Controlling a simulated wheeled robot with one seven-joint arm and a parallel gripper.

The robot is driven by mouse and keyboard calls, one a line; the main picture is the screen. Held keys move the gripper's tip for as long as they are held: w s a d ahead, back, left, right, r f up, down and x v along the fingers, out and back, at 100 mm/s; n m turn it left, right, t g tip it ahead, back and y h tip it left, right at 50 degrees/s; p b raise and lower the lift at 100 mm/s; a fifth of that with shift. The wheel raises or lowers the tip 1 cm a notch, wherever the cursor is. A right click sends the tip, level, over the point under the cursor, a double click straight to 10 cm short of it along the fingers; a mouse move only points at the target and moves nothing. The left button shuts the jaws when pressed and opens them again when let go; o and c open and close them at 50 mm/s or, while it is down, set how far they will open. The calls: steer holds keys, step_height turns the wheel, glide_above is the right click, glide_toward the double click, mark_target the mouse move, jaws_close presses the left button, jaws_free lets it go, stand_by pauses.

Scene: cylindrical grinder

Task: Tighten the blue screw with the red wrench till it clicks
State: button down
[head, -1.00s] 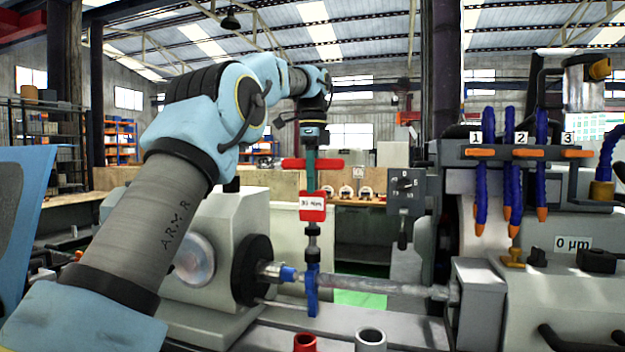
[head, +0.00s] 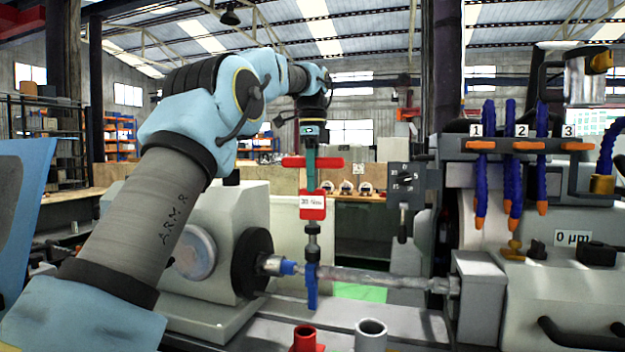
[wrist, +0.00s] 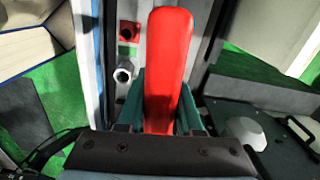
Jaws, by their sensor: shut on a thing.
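My gripper (head: 311,165) is shut on the red wrench (head: 312,206), which hangs upright with its crossbar between the fingers and a white label on its red body. In the wrist view the wrench's red handle (wrist: 168,70) lies between the green fingers. The wrench's dark lower end is at the top of a blue piece (head: 311,288) on the shaft between the grinder's chuck and tailstock. A second blue part (head: 288,267) sits beside it at the shaft's left end. The blue screw's head cannot be made out; the wrench end seems to cover it.
A red hollow holder (head: 304,338) and a grey one (head: 370,335) stand in front of the shaft. The dark chuck (head: 252,262) is at left. Blue hoses with orange tips (head: 481,170) hang at right, near a switch box (head: 403,180).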

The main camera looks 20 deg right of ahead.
steer(key=shift+f, duration=0.15)
stand_by(0.6)
steer(key=shift+f+m+p, duration=0.15)
steer(key=shift+m+p, duration=1)
steer(key=shift+m, duration=0.45)
steer(key=shift+s+f+m+p, duration=0.1)
steer(key=shift+f+m+p, duration=0.05)
steer(key=shift+m+p, duration=2.05)
steer(key=shift+m+b, duration=0.4)
steer(key=shift+m, duration=3)
steer(key=shift+n, duration=0.4)
steer(key=shift+r, duration=2.75)
